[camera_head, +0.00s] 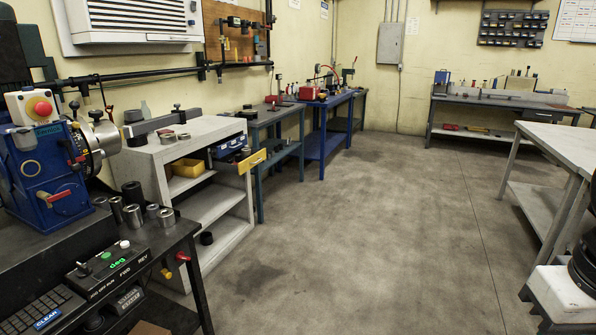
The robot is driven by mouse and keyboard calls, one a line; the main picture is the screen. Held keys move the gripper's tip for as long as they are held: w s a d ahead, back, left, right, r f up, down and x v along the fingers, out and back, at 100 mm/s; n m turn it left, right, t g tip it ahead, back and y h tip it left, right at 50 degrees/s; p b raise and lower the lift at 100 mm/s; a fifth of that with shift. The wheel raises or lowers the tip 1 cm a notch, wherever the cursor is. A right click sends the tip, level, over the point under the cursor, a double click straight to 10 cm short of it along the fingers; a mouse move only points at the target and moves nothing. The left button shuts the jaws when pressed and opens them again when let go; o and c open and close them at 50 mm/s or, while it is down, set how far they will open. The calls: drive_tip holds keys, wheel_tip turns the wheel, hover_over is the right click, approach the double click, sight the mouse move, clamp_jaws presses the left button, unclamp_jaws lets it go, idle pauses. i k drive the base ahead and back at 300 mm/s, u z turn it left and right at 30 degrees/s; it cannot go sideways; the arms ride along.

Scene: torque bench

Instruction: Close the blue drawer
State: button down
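A drawer with a yellow front (252,161) stands pulled out from the blue-grey bench (268,117) at left of centre, just past the pale shelf unit. Blue sides or a blue bin (228,146) show behind that front; I cannot tell which. Small dark items seem to lie in it, too small to make out. I see no drawer with a blue front. My gripper is not in view.
The pale shelf unit (226,207) and a dark bench with a blue machine (45,175) line the left side. A bright blue bench (321,145) stands beyond. A pale table (560,143) is at right. The grey floor (365,240) between is clear.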

sight(222, 148)
drive_tip(key=u, duration=0.3)
drive_tip(key=i, duration=2.15)
drive_tip(key=u, duration=0.6)
drive_tip(key=i, duration=1.85)
drive_tip(key=u, duration=0.3)
